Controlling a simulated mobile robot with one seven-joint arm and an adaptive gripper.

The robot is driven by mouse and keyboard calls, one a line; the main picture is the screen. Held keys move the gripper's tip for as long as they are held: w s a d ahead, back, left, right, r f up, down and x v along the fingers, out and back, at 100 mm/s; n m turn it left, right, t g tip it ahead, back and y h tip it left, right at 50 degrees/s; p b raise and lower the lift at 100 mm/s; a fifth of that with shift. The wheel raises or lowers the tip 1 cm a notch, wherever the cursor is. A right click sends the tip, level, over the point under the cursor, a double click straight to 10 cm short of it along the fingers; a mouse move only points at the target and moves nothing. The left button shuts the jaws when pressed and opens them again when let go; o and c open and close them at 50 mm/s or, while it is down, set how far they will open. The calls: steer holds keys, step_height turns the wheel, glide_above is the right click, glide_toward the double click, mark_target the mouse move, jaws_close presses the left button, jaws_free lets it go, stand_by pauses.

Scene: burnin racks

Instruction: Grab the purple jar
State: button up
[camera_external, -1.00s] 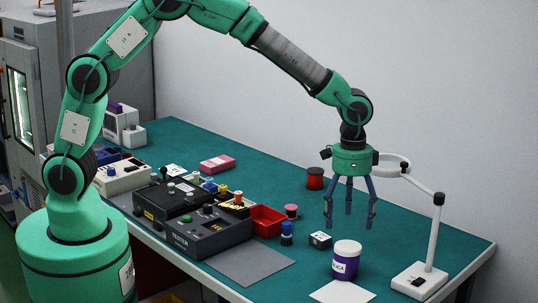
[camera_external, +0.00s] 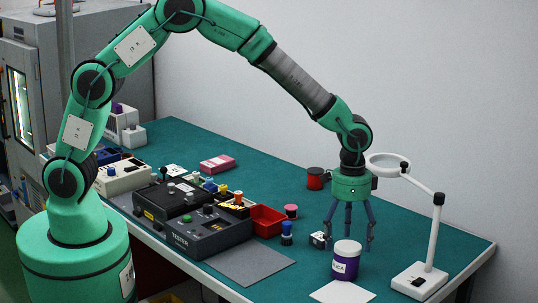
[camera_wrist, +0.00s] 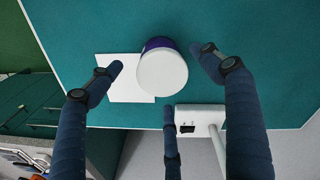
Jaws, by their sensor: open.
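The purple jar (camera_external: 345,264) has a white lid and a white label with dark letters. It stands upright near the front right of the green table, at the back edge of a white sheet (camera_external: 343,292). In the wrist view the jar's white lid (camera_wrist: 163,72) lies between my spread fingers, a little beyond the middle one. My gripper (camera_external: 349,240) has three dark blue fingers and is open and empty. It hangs pointing down, above and behind the jar in the external view. I cannot tell whether any finger touches the jar.
A white magnifier lamp (camera_external: 421,281) stands right of the jar, its ring close to my wrist. A small black-and-white box (camera_external: 318,240) and a blue-capped piece (camera_external: 287,234) are left of the fingers. A grey mat (camera_external: 248,264) lies further left, beside the tester (camera_external: 205,236).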

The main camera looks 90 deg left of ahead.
mark_target(345, 262)
steer(key=shift+f, duration=1.2)
steer(key=shift+f, duration=0.1)
steer(key=shift+s+d+f+b, duration=0.1)
steer(key=shift+f+b, duration=0.3)
steer(key=shift+f, duration=0.85)
steer(key=shift+s+f+b, duration=0.1)
steer(key=shift+f+b, duration=0.25)
steer(key=shift+f, duration=0.9)
steer(key=c, duration=1.4)
